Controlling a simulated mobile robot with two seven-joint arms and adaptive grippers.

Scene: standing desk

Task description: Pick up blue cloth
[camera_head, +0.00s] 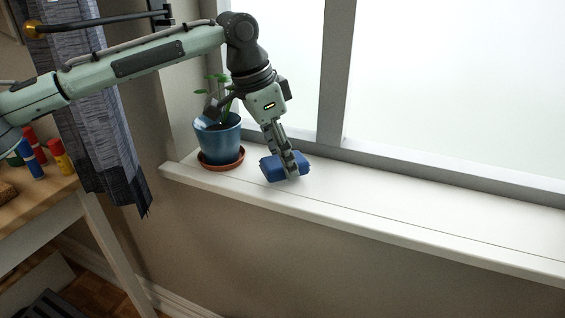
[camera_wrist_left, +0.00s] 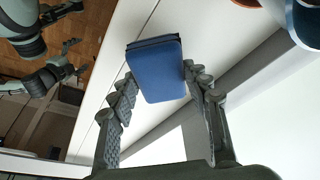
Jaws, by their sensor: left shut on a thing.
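The blue cloth (camera_head: 271,168) is a small folded block at the white windowsill, just right of the potted plant. My left gripper (camera_head: 289,170) reaches down over it from above and is shut on it, with fingers on both sides. In the left wrist view the cloth (camera_wrist_left: 158,72) sits between the two fingertips of the left gripper (camera_wrist_left: 158,80). I cannot tell whether the cloth still touches the sill. My right gripper does not clearly show in the head view; an arm of mine shows at the upper left of the wrist view.
A blue pot (camera_head: 218,140) with a green plant stands on a terracotta saucer (camera_head: 222,162) close left of the gripper. The window frame (camera_head: 337,75) is behind. The white sill (camera_head: 420,205) is clear to the right. A dark curtain (camera_head: 100,130) and a wooden desk (camera_head: 50,192) are at left.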

